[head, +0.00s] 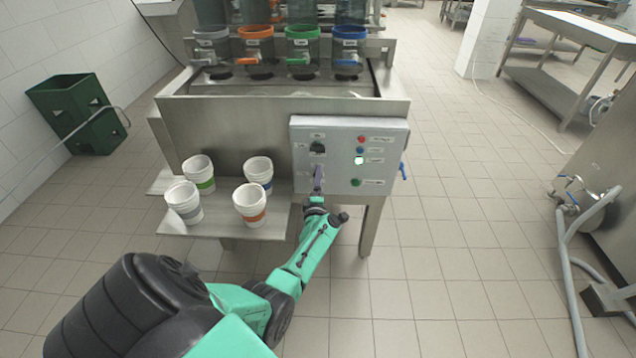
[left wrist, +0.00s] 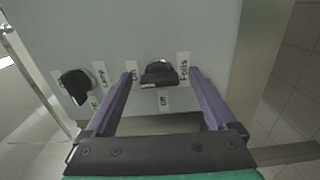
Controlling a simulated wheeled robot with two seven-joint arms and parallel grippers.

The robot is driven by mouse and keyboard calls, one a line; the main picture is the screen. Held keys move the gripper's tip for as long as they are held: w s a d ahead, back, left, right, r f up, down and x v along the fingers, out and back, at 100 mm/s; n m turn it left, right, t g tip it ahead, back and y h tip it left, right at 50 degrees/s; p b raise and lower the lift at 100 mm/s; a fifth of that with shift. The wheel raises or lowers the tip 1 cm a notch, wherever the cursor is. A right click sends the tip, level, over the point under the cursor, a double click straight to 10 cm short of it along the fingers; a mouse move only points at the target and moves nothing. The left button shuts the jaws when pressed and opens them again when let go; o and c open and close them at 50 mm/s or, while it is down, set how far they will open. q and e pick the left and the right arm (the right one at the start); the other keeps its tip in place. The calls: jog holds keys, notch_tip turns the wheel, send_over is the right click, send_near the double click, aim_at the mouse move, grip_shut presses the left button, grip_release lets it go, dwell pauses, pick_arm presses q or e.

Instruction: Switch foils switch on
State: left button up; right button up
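The foils switch (left wrist: 160,76) is a black rotary knob on the grey control panel (head: 339,133). The left wrist view shows it with small labels around it, one reading "Foils" and others that look like "On" and "Off". My left gripper (left wrist: 160,77) is open. Its two purple fingers stand on either side of the knob, with a small gap visible on each side. In the head view my left gripper (head: 318,182) is at the lower left of the panel and hides this knob. My right gripper is not in view.
Another black knob (left wrist: 76,86) sits on the same panel, also seen in the head view (head: 317,148). Red (head: 361,139), white (head: 359,160) and green (head: 355,183) buttons are to the right. Several white cups stand on a metal shelf (head: 277,225) left of my arm.

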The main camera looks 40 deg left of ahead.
pick_arm(q)
jog(key=p+v, duration=0.3)
jog(key=v, duration=1.1)
jog(key=shift+s+d, duration=0.2)
jog(key=s+d+f+m+g+h, duration=0.1)
jog(key=s+d+f+m+h, duration=0.3)
jog(key=f, duration=0.3)
jog(key=s+d+f+m+g+h+p, duration=0.1)
jog(key=s+d+f+m+g+h, duration=0.2)
jog(key=f+m, duration=0.35)
jog(key=s+d+f+m+h, duration=0.2)
jog(key=d+f+m+h, duration=0.1)
jog(key=d+f+m, duration=0.25)
jog(key=s+a+f+m+g, duration=0.1)
jog(key=s+f+m+g, duration=0.2)
jog(key=s, duration=0.5)
jog(key=s+a+f+m+g, duration=0.1)
jog(key=s+f+m+g, duration=0.2)
jog(key=s, duration=0.6)
jog(key=s+a+f+m+g+p, duration=0.1)
jog(key=s+f+m+g, duration=0.2)
jog(key=s, duration=0.6)
notch_tip(320, 180, down, 3)
jog(key=m, duration=0.2)
jog(key=shift+a+m+h, duration=0.15)
jog(key=shift+m+h, duration=0.25)
